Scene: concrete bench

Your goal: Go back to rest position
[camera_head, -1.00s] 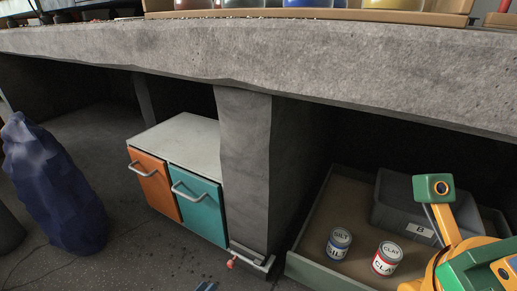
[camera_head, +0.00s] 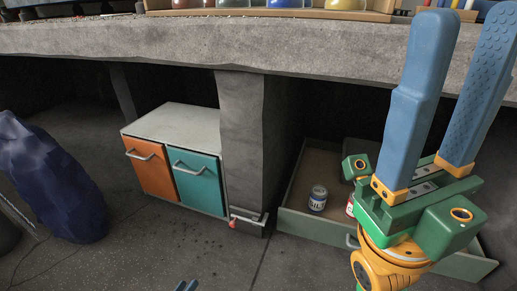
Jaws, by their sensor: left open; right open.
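My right gripper (camera_head: 466,12) stands large at the right, its two blue fingers pointing up and spread apart with nothing between them. It is in front of the bench edge and hides part of the open drawer below. Only the small blue fingertips of my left gripper (camera_head: 186,286) show at the bottom edge, and they look empty. The open drawer (camera_head: 320,226) holds a blue-labelled silt can (camera_head: 318,199), a red-labelled can (camera_head: 350,206) mostly hidden by my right gripper, and a dark grey bin (camera_head: 361,147), partly hidden.
The concrete bench (camera_head: 250,45) runs across the top, with a wooden rack (camera_head: 270,14) of coloured rounded items on it. A cabinet with orange (camera_head: 150,172) and teal (camera_head: 197,185) doors stands below. A dark blue sack-like lump (camera_head: 50,185) is at the left. The front floor is mostly clear.

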